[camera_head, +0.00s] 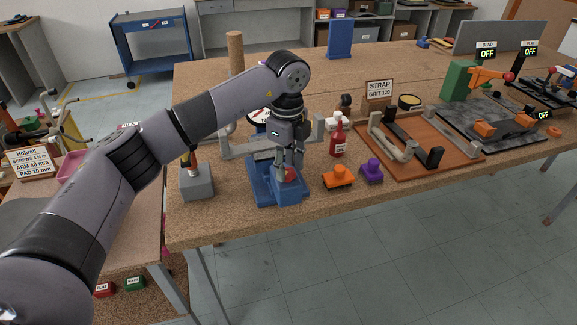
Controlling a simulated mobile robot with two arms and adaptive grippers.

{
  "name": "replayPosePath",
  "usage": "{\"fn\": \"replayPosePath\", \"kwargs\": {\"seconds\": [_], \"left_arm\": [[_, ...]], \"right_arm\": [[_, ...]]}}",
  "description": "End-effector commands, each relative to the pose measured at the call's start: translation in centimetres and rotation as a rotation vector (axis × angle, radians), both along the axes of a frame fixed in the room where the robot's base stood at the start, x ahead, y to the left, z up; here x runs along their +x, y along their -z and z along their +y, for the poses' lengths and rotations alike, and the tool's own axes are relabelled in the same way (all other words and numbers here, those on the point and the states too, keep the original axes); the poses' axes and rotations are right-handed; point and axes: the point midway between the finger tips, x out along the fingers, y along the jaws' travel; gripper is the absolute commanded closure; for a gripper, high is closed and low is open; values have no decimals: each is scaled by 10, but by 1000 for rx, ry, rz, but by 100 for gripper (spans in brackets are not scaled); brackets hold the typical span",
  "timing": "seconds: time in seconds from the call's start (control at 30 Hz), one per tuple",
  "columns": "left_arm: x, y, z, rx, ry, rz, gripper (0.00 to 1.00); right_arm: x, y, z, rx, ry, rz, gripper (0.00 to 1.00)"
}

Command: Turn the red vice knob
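The blue vice (262,190) stands near the front edge of the wooden bench, left of the middle of the view. Its red knob (291,175) faces the front and is partly covered by my fingers. My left gripper (288,171) points down over the vice, with its fingertips right at the knob. The fingers seem to straddle the knob, but I cannot tell whether they press on it. My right gripper is not in view.
On the bench (225,222), a grey block (197,186) stands left of the vice. An orange piece (338,179), a purple piece (371,172) and a red bottle (338,139) stand to its right. A brown tray (440,160) lies farther right. The floor in front is clear.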

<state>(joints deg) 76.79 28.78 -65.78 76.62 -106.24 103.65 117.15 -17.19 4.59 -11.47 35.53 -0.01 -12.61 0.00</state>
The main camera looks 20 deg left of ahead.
Motion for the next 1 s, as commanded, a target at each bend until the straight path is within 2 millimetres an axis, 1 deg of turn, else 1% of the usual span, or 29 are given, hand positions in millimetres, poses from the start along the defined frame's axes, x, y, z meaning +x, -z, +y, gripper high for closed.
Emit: {"fn": "replayPosePath", "kwargs": {"seconds": [0.03,0.17,0.43,0.57,0.67,0.9,1.0], "left_arm": [[0,1,0,1,1,2,58],[-1,2,-1,0,3,5,50],[-2,3,-2,1,6,9,50],[-2,-4,-2,0,6,8,50],[-2,-19,-2,0,6,6,50],[-2,-71,-2,0,5,4,50],[-2,-89,-2,0,5,5,50]], "right_arm": [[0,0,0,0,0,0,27],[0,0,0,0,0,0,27],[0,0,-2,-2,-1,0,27],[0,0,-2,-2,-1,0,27],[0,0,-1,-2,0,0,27],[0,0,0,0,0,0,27],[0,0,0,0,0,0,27]]}}
